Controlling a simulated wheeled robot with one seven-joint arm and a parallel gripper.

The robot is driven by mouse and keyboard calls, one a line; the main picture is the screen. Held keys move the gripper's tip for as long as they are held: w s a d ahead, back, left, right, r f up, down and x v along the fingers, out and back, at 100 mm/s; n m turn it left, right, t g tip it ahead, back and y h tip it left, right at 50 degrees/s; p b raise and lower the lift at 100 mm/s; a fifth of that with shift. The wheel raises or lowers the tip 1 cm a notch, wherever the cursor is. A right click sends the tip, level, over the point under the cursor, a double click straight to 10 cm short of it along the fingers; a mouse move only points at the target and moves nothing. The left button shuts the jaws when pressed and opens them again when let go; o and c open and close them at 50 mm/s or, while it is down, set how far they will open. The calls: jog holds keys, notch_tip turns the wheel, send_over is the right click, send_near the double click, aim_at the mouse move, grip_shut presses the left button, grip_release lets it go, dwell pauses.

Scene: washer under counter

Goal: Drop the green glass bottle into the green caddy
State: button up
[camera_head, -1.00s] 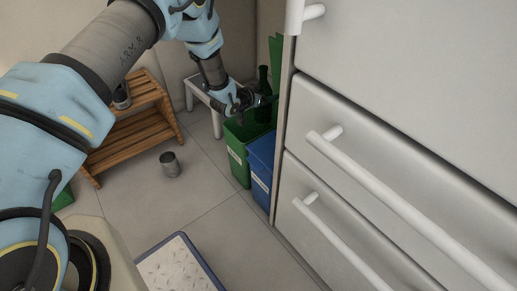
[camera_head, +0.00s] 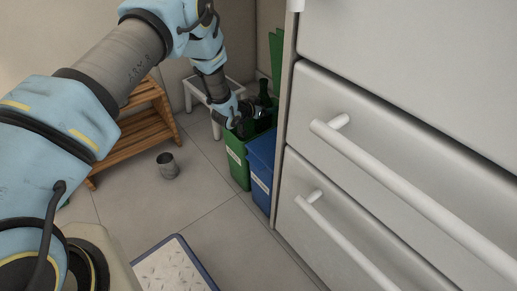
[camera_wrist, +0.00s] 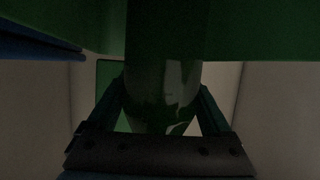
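The dark green glass bottle (camera_head: 264,93) is upright in the head view, with its neck showing above the green caddy (camera_head: 237,164) and its lower part hidden. My gripper (camera_head: 252,124) is down at the caddy's opening. In the wrist view, the two fingers lie against both sides of the bottle (camera_wrist: 160,98), so the gripper appears shut on it. The wrist view is dark, and the bottle's base cannot be made out clearly.
A blue caddy (camera_head: 260,168) stands right beside the green one, close to the white drawer unit (camera_head: 345,180). A white stool (camera_head: 215,128) is behind. A wooden step shelf (camera_head: 145,132) and a metal cup (camera_head: 167,166) are to the left, with clear floor between.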

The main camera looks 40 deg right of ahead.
jog(key=shift+o, duration=1.1)
jog(key=shift+a, duration=0.1)
jog(key=p+v, duration=0.2)
jog(key=v, duration=0.8)
jog(key=shift+a+r+p, duration=0.15)
jog(key=shift+a+p, duration=0.15)
